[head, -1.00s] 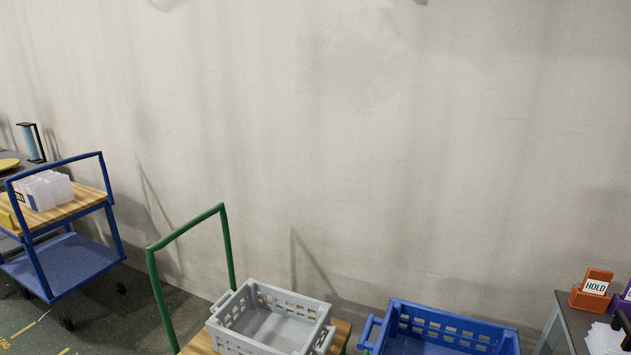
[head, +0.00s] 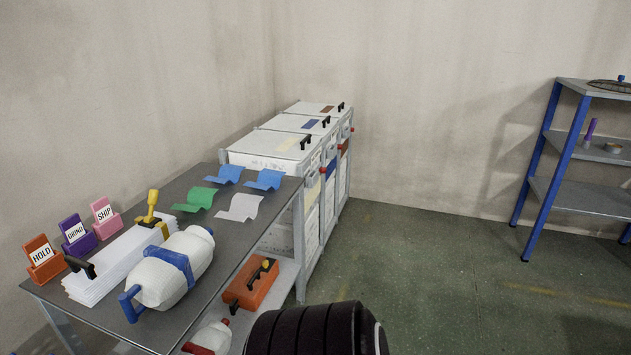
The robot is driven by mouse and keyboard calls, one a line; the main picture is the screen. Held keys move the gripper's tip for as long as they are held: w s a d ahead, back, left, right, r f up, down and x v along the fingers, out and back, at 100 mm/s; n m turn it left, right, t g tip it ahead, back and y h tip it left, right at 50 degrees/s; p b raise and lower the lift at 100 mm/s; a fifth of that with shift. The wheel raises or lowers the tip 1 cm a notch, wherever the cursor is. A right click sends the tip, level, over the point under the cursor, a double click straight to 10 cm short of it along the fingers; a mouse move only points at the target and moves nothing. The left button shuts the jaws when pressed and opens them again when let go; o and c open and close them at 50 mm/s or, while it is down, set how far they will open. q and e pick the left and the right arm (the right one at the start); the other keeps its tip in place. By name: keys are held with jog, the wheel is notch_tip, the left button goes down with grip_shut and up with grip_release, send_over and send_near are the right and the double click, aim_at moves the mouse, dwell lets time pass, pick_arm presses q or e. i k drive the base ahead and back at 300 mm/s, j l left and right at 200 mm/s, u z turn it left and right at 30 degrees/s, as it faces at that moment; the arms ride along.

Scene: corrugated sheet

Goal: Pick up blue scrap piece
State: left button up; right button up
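Two blue scrap pieces lie curled at the far end of the grey table in the head view: one blue piece (head: 225,174) at the back left and another blue piece (head: 264,180) to its right. A green scrap piece (head: 195,199) and a pale grey scrap piece (head: 239,207) lie just in front of them. Neither of my grippers is in view. A black ribbed part at the bottom middle seems to be part of my own arm.
A blue-post shelf (head: 560,150) is at right. Green floor between is clear.

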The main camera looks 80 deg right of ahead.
aim_at(267, 179)
jog(key=z, duration=2.4)
jog(key=i+u, duration=0.1)
jog(key=u, duration=0.25)
jog(key=i+l+u, duration=0.1)
jog(key=u, duration=0.3)
jog(key=l+u, duration=0.2)
jog(key=u, duration=0.15)
jog(key=i, duration=0.05)
